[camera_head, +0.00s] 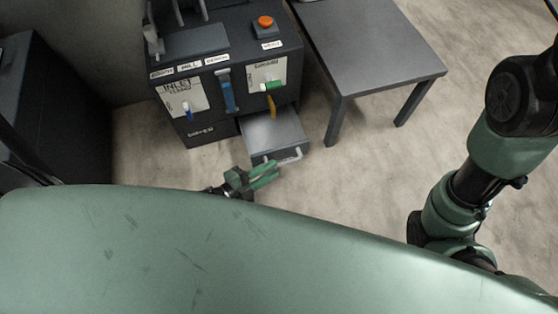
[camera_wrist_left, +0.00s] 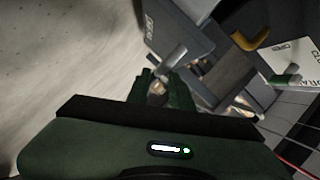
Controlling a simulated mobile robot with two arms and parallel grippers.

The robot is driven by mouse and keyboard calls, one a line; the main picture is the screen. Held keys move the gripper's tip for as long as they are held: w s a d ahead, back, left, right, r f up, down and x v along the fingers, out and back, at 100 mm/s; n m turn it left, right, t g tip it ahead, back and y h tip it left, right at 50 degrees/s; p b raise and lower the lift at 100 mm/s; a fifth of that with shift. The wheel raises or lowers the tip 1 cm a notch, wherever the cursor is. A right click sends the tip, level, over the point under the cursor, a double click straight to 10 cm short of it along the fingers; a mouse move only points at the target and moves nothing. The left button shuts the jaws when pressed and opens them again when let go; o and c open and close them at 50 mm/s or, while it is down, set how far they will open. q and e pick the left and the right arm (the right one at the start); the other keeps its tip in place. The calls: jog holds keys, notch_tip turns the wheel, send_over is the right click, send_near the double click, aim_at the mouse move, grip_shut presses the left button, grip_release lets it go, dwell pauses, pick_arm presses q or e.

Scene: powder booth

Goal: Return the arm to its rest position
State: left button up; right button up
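My left gripper (camera_head: 277,172) is just in front of the pulled-out drawer (camera_head: 272,132) of the dark machine. Its two green fingers are parted, with nothing seen between them. The drawer's pale bar handle (camera_head: 291,157) is close beyond the fingertips; I cannot tell whether they touch. In the left wrist view the fingers (camera_wrist_left: 162,88) point at the handle (camera_wrist_left: 171,62), with a gap between them. Most of my left arm is hidden behind my green body. My right arm shows at the right, but its gripper is out of view.
The dark machine (camera_head: 208,84) carries an orange button (camera_head: 265,22), a blue lever (camera_head: 228,92), a green-handled lever (camera_head: 272,86) and labelled panels. A grey table (camera_head: 375,42) stands to its right. A dark cabinet (camera_head: 70,115) stands left. The floor on the right is clear.

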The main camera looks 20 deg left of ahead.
pick_arm(q)
jog(key=v, duration=0.2)
jog(key=shift+s+a+p, duration=0.2)
jog(key=shift+s+p, duration=0.05)
jog(key=shift+p, duration=0.05)
jog(key=shift+s, duration=0.1)
dwell(0.3)
